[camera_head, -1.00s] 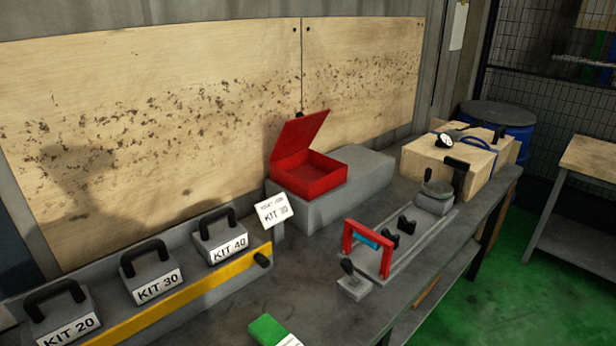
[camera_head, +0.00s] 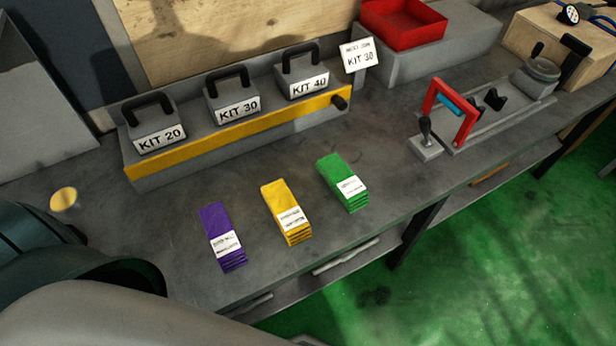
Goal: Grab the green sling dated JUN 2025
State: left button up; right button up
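A folded green sling (camera_head: 340,180) with a white label lies on the grey bench, at the right end of a row of three. The label's print is too small to read, so its date cannot be told. A yellow sling (camera_head: 285,208) lies in the middle of the row and a purple sling (camera_head: 221,234) at the left, each with a white label. Neither of my grippers is in view.
Kits marked 20 (camera_head: 158,133), 30 (camera_head: 236,104) and 40 (camera_head: 304,80) stand in a rack with a yellow front (camera_head: 240,130) behind the slings. A red-framed fixture (camera_head: 462,118) stands to the right. The bench's front edge is close to the slings.

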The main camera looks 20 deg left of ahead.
aim_at(346, 187)
jog(key=u, duration=0.65)
jog(key=l+u, duration=0.55)
jog(key=u, duration=0.2)
jog(key=l+u, duration=0.4)
jog(key=k+l+u, duration=0.15)
jog(key=l, duration=0.3)
jog(key=k+l+u, duration=0.15)
jog(key=l, duration=0.3)
jog(key=k+l+u, duration=0.1)
jog(key=l, duration=0.3)
jog(key=k+l+u, duration=0.15)
jog(key=k+l, duration=0.3)
jog(key=l, duration=0.2)
jog(key=k+l, duration=0.2)
jog(key=l, duration=0.2)
jog(key=k+l, duration=0.15)
jog(key=l, duration=0.2)
